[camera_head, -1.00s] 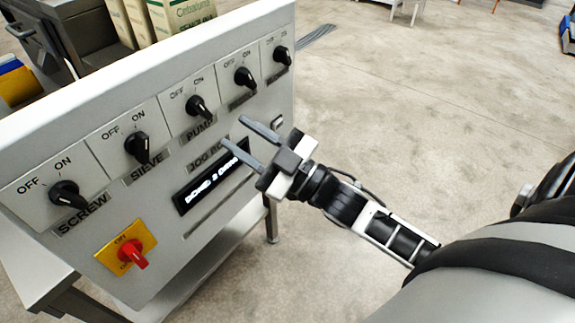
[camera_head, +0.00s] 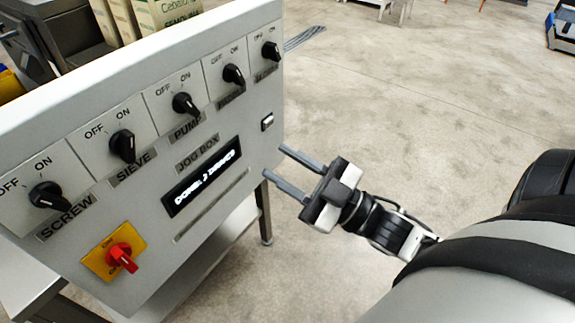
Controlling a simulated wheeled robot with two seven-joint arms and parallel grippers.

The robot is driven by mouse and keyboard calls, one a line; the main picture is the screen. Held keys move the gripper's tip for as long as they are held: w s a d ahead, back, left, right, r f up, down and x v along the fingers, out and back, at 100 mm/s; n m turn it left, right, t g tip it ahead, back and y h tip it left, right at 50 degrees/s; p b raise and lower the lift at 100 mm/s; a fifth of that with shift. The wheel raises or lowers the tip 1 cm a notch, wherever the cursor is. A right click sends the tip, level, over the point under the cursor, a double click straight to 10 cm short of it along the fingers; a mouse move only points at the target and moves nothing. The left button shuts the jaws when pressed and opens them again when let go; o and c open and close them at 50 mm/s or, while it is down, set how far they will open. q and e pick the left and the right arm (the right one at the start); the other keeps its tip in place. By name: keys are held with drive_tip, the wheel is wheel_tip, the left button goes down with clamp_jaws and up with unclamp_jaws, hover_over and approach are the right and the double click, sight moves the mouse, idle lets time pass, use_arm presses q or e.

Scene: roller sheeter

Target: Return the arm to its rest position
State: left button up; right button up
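My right gripper (camera_head: 274,161) is open and empty. Its two grey fingers are spread apart and point left toward the right edge of the control panel (camera_head: 262,96). It appears to be apart from the panel, over the grey floor, though the exact gap is hard to judge. My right arm runs from the gripper toward the lower right corner. My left gripper is not in view.
The panel carries several black rotary knobs, among them the screw knob (camera_head: 47,195), sieve knob (camera_head: 122,145) and pump knob (camera_head: 184,104). Open floor (camera_head: 420,100) lies to the right.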

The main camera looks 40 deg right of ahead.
idle(0.4)
drive_tip(key=s+a+f+m+g+h, duration=0.2)
drive_tip(key=a+f+m+g+h, duration=0.1)
drive_tip(key=f, duration=0.6)
drive_tip(key=s+a+f+m+g+h, duration=0.2)
drive_tip(key=a+f+m+g+h, duration=0.2)
drive_tip(key=f, duration=0.6)
drive_tip(key=shift+a+m+g, duration=0.5)
drive_tip(key=shift+m+g, duration=0.4)
